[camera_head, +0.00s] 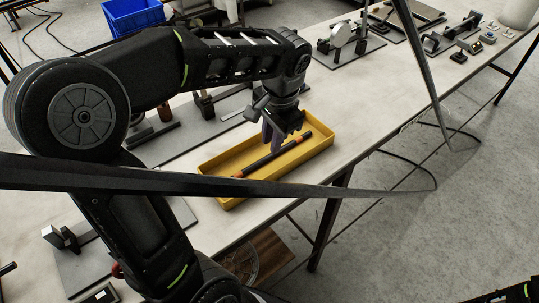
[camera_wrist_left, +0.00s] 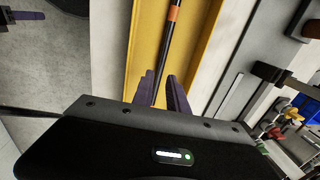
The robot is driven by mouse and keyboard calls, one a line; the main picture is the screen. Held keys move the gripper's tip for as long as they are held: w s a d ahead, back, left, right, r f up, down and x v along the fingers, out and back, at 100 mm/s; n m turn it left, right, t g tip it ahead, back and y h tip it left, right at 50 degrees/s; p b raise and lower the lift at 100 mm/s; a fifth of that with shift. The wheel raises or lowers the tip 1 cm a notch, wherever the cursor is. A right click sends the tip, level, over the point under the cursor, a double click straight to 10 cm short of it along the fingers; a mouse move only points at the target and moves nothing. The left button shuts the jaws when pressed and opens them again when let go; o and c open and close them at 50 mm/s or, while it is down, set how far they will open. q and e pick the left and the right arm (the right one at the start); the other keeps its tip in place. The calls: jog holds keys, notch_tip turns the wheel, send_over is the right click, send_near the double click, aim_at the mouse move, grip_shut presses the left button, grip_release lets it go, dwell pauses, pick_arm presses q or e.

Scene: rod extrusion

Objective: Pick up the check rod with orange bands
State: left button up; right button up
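The check rod (camera_head: 272,158) is thin and black with orange bands near its ends. It lies slantwise in a shallow yellow tray (camera_head: 219,203) on the table. My left gripper (camera_head: 272,143) points down over the tray, close above the middle of the rod. In the left wrist view the rod (camera_wrist_left: 164,62) runs lengthwise, with one orange band showing. The dark purple fingers of the left gripper (camera_wrist_left: 162,88) are apart, one on each side of the rod's line, and not closed on it. A purple finger-like part, seemingly of my right gripper (camera_wrist_left: 26,15), shows at the top left corner.
Metal fixtures on a grey plate (camera_head: 190,143) stand behind the tray. A small fixture (camera_head: 345,40) and other devices stand farther along the table. A blue crate (camera_head: 132,15) is beyond the table. Bare tabletop (camera_head: 385,85) lies right of the tray.

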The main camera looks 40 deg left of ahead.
aim_at(270, 155)
pick_arm(q)
jog(key=f, duration=0.3)
jog(key=f+p, duration=0.1)
jog(key=f, duration=0.1)
jog(key=shift+w+a+f, duration=0.1)
jog(key=shift+w+a, duration=0.2)
jog(key=shift+a, duration=0.05)
jog(key=shift+c, duration=0.3)
grip_shut()
